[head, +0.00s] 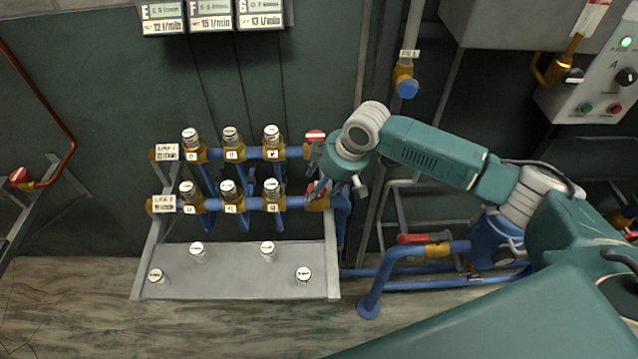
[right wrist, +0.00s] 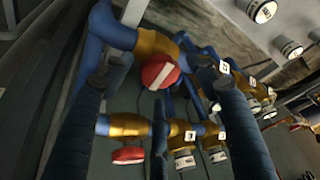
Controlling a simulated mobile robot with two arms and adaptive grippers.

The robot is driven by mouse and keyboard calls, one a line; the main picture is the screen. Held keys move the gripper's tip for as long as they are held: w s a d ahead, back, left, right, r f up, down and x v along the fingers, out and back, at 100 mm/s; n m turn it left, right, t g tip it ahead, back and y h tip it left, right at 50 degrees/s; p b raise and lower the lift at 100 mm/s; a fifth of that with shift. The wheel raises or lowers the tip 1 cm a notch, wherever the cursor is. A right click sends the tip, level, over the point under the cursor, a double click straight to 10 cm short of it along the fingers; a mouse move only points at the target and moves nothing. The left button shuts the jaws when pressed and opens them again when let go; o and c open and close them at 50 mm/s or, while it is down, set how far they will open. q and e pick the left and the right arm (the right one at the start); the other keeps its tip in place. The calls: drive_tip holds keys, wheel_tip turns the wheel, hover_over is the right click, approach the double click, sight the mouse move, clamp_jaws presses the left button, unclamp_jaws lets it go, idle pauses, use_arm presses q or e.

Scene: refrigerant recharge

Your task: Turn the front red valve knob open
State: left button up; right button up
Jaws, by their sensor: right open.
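The front red valve knob (head: 317,203) is at the right end of the lower blue pipe row in the head view, partly hidden by my right gripper (head: 322,188). In the right wrist view this round red knob (right wrist: 158,74) has a white stripe and sits on a brass valve body (right wrist: 155,44). The two dark fingers of my right gripper (right wrist: 160,80) are spread, one on each side of the knob in the picture; contact cannot be told. A second red knob (head: 315,136) is on the upper row and also shows in the right wrist view (right wrist: 128,155). My left gripper is not in view.
Several white-capped brass valves (head: 228,190) line both pipe rows. A grey plate (head: 230,285) with white-capped fittings lies below. A red-handled valve (head: 425,238) on blue pipe stands right of the rack. A control box (head: 600,90) hangs at upper right.

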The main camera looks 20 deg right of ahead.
drive_tip(key=shift+f, duration=0.25)
drive_tip(key=c, duration=1.1)
drive_tip(key=shift+r, duration=0.1)
drive_tip(key=shift+c, duration=0.2)
